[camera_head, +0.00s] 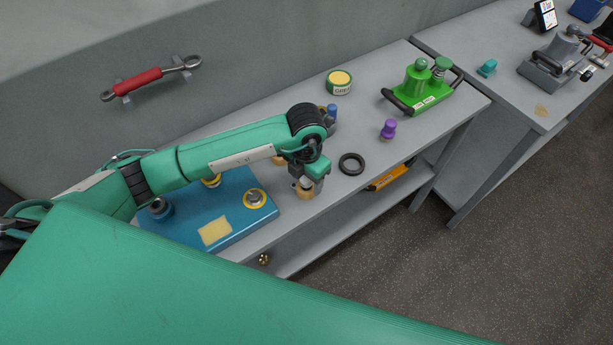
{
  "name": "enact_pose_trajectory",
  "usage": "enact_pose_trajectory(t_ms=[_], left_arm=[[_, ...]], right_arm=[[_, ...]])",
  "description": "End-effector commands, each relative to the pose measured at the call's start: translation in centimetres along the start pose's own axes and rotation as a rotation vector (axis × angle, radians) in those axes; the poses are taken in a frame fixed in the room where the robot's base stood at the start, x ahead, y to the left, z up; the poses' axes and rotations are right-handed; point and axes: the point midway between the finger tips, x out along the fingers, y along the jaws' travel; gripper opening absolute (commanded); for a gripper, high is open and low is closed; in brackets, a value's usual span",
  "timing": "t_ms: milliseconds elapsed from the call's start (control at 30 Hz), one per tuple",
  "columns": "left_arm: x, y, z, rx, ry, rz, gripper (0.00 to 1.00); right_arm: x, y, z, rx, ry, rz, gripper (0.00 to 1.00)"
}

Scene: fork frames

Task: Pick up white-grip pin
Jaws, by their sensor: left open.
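My left gripper (308,184) points down over the front of the grey table, to the right of the blue plate. It is open. Directly at its fingertips is a small tan, round piece (305,193). The gripper covers its upper part, so I cannot tell whether a white grip stands on it, or whether the fingers touch it. No white-grip pin shows clearly elsewhere. My right gripper is not in view.
The blue plate (180,222) lies left, a black ring (351,164) and purple-topped pin (388,129) right. Behind are a blue-topped pin (332,111), yellow-topped can (339,83) and green fixture (422,88). An orange tool (388,178) lies on the lower shelf.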

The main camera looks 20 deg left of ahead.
Motion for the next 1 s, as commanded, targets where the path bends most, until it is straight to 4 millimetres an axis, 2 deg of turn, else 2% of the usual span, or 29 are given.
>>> enact_pose_trajectory(t_ms=[233, 500, 800, 1000], left_arm=[[0.3, 0.0, 0.0, 0.000, 0.000, 0.000, 0.59], [0.2, 0.0, 0.0, 0.000, 0.000, 0.000, 0.08], [0.0, 0.0, 0.0, 0.000, -0.001, 0.000, 0.08], [-1.5, 0.1, 0.1, 0.000, -0.003, 0.001, 0.08]], right_arm=[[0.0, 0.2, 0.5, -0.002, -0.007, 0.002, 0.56], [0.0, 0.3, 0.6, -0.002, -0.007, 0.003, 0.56], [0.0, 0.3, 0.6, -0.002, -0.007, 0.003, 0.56], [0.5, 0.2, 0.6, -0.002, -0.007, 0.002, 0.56]])
